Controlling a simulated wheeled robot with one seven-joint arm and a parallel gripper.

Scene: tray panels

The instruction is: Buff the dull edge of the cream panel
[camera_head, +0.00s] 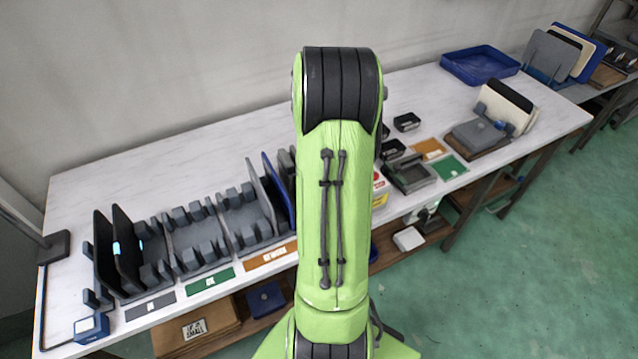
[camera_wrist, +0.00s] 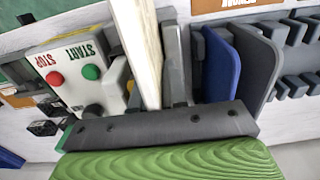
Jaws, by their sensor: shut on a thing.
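In the wrist view, the cream panel (camera_wrist: 141,40) is seen nearly edge-on, running up from my gripper (camera_wrist: 150,88). My gripper is shut on the cream panel, with grey parts close along both its sides. The lower part of the panel is hidden behind my wrist. A white control box (camera_wrist: 75,72) with a red STOP and a green START button stands just left of the panel. In the head view my green arm hides the gripper and the held panel. Whether the panel's edge is dull cannot be told.
A blue panel (camera_wrist: 220,62) and a grey panel (camera_wrist: 256,66) stand right of the held panel. In the head view, a rack (camera_head: 203,256) holds dark panels at the left. A blue tray (camera_head: 480,66) lies at the back. The white table behind the rack is clear.

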